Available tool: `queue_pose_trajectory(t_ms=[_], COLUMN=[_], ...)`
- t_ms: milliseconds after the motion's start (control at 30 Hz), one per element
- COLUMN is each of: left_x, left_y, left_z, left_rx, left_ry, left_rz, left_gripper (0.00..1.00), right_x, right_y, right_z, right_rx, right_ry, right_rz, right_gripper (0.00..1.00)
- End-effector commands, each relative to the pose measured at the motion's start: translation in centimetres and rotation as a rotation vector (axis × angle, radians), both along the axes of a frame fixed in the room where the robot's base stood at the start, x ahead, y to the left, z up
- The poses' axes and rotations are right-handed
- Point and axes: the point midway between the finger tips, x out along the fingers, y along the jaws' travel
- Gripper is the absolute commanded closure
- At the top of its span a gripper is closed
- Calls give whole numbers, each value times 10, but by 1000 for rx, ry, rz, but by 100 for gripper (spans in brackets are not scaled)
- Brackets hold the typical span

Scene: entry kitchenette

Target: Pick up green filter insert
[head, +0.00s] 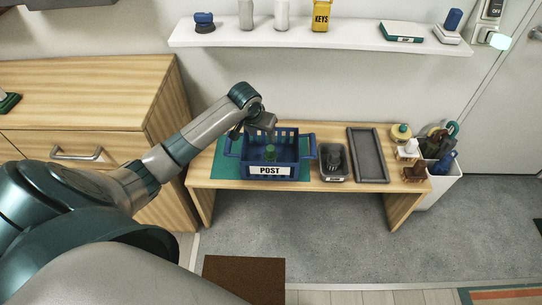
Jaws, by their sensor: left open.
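A small green item, which looks like the green filter insert (270,153), stands inside the blue basket (270,171) labelled POST on the wooden bench. My left gripper (262,128) is over the back left part of the basket, above and slightly left of the green item. It is open, with nothing seen between its fingers. The fingers are small and partly hidden against the basket's back wall, so I cannot tell how far above the green item they are. My right gripper is not in view.
The basket sits on a green mat (227,170). To its right are a small grey bin (334,176), an empty dark tray (369,155) and several small items. A white umbrella bin (440,183) stands at the bench's right end. A shelf (300,38) runs above; a wooden cabinet (90,80) is left.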

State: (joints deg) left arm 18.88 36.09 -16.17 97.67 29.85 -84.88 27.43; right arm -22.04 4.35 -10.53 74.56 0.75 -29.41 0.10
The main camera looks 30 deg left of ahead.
Motion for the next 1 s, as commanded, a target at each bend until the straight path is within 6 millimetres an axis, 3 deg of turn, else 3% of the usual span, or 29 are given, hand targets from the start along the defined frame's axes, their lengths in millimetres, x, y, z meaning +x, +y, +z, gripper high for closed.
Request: queue_pose_trajectory(t_ms=[600, 1000], left_x=[38, 42], left_y=[6, 7], left_z=[-92, -101], left_rx=[1, 2], left_ry=[1, 0], left_rz=[0, -1], left_gripper=[49, 49], right_x=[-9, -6], right_y=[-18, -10], right_z=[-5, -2], right_rx=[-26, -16], right_ry=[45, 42], right_rz=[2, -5], right_gripper=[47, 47])
